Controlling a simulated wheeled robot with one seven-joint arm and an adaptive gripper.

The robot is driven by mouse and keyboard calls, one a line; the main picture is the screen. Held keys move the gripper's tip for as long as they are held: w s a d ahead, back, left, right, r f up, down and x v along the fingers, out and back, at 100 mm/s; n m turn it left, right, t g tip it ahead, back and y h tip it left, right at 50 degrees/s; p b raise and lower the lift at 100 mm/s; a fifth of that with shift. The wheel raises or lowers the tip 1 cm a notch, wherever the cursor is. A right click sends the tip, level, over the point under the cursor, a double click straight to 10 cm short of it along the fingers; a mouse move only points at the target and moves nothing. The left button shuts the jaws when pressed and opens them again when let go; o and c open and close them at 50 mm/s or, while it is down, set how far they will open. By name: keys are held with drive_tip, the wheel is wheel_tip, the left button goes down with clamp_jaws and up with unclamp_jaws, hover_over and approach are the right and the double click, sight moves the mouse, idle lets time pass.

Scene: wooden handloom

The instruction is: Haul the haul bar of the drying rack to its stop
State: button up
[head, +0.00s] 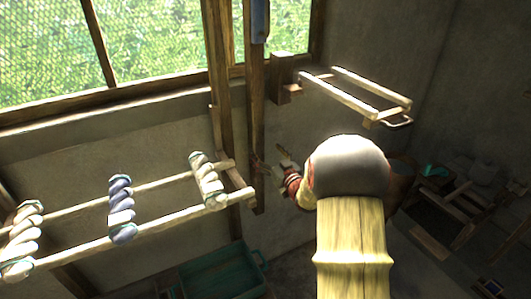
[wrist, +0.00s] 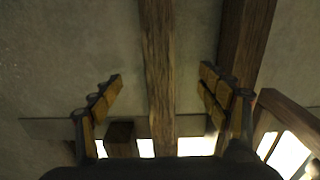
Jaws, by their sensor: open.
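The drying rack (head: 150,238) is a pale wooden frame at the lower left of the head view, with twisted skeins hung across it. A narrow upright wooden bar (head: 257,105), apparently the haul bar, hangs by the wall right of a thicker post, with a blue piece (head: 260,22) near its top. My gripper (head: 270,165) is open at the lower part of this bar. In the wrist view the bar (wrist: 158,65) runs between the spread fingers of my gripper (wrist: 162,95). I cannot tell whether the fingers touch it.
A thick post (head: 219,80) stands just left of the bar; it also shows in the wrist view (wrist: 245,45). A wooden block (head: 285,75) and an empty pale frame (head: 345,95) are on the wall to the right. A teal crate (head: 215,272) sits below. Loose wooden furniture fills the right corner.

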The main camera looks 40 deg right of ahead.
sight(269, 17)
wheel_tip(269, 17, up, 46)
drive_tip(key=p, duration=3.1)
drive_tip(key=shift+s, duration=0.1)
drive_tip(key=shift+f, duration=0.1)
drive_tip(key=shift+c, duration=0.8)
clamp_jaws()
